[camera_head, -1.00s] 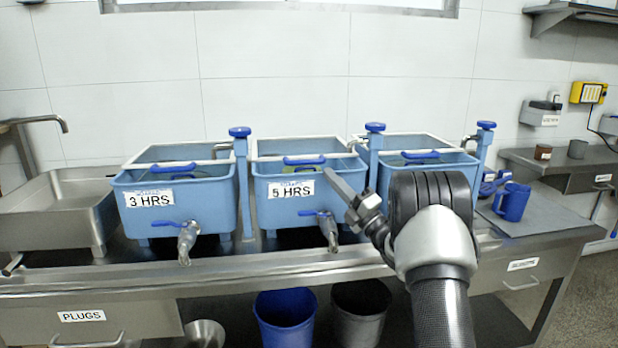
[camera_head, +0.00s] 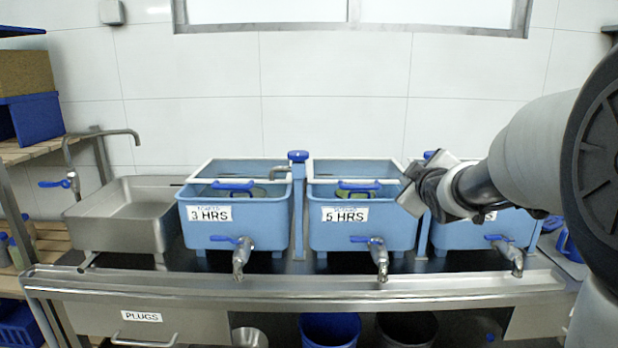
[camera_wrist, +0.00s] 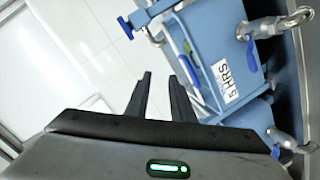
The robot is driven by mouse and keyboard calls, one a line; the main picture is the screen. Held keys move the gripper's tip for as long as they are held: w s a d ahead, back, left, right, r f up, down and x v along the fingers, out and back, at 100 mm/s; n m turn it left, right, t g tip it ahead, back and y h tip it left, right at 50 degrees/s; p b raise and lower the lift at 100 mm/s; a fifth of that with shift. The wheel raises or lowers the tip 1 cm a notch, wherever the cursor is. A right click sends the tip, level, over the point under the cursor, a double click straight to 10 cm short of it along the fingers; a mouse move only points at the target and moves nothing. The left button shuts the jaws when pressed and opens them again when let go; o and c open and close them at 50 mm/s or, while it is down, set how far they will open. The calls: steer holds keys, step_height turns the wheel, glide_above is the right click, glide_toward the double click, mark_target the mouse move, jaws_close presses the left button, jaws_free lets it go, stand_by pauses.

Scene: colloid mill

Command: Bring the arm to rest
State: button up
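My arm reaches in from the right side of the head view. My gripper (camera_head: 408,188) is up in front of the gap between the 5 HRS tank (camera_head: 362,232) and the right tank (camera_head: 470,238). It overlaps the right tank in the picture and partly hides its label. In the wrist view my gripper's two dark fingers (camera_wrist: 161,76) stand apart with nothing between them, against the white wall. The wrist view looks tilted, with the 5 HRS tank (camera_wrist: 215,65) on the right.
The 3 HRS tank (camera_head: 236,232) and a steel sink (camera_head: 125,222) with a tap stand to the left. Metal taps (camera_head: 378,258) stick out in front of the tanks. A wooden shelf (camera_head: 30,152) with blue bins is at far left. Buckets (camera_head: 330,330) stand below the counter.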

steer(key=s+a+f+m+g, duration=0.3)
steer(key=s+f, duration=0.1)
steer(key=s, duration=0.8)
steer(key=s+a+f+m+g+y, duration=0.1)
steer(key=s+a+f+m+g, duration=0.2)
steer(key=s, duration=0.9)
steer(key=s+a+f+m+g, duration=0.3)
steer(key=s+f+g, duration=0.1)
steer(key=s, duration=0.8)
step_height(320, 180, up, 23)
steer(key=p, duration=2.3)
steer(key=shift+r, duration=0.1)
